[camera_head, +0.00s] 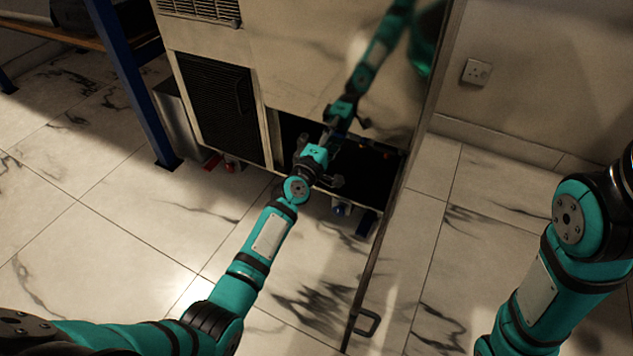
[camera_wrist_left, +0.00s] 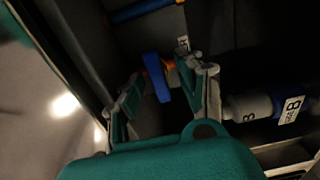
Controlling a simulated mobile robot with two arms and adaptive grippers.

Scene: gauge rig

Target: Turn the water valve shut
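In the left wrist view, a flat blue handle (camera_wrist_left: 157,77), which looks like the water valve's, stands upright inside the dark compartment, with orange and grey parts just behind it. My left gripper (camera_wrist_left: 166,92) is open, with one finger on each side of the handle; I cannot tell whether either finger touches it. In the head view, my left gripper (camera_head: 319,167) is at the cabinet's low dark opening (camera_head: 375,172), and the handle cannot be made out there. My right arm shows at the right edge, its gripper out of frame.
A grey cylinder with a blue section and a label marked 8 (camera_wrist_left: 290,106) lies right of the fingers. A blue pipe (camera_wrist_left: 140,10) runs above. An open door (camera_head: 385,230) with a handle stands right of the opening.

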